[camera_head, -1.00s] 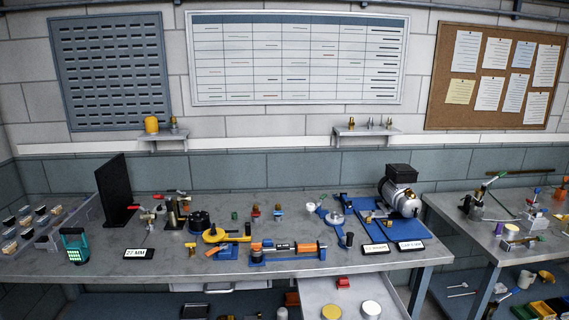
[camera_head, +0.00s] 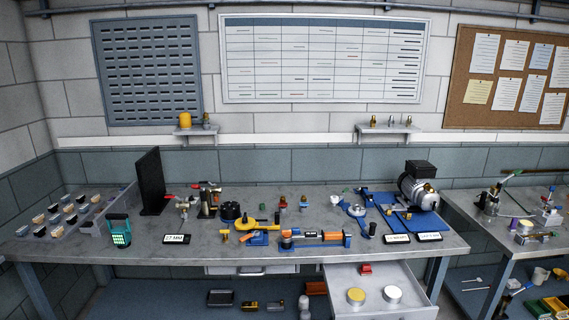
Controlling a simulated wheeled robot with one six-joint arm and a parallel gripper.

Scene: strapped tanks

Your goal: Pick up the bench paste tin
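Two round tins stand in an open drawer (camera_head: 340,309) under the bench, at the lower right of centre. One has a yellow top (camera_head: 356,296) and the other a white or silver top (camera_head: 392,294). No label can be read on either, so I cannot tell which is the bench paste tin. A small red item (camera_head: 366,270) lies behind them in the drawer. My gripper is not in view.
The bench top (camera_head: 60,249) carries a parts tray (camera_head: 85,229), a teal lamp-like device (camera_head: 119,231), an orange and blue tool (camera_head: 315,239) and a motor unit (camera_head: 417,187). A second bench (camera_head: 462,203) stands at the right. A lower shelf holds a dark tray (camera_head: 221,298).

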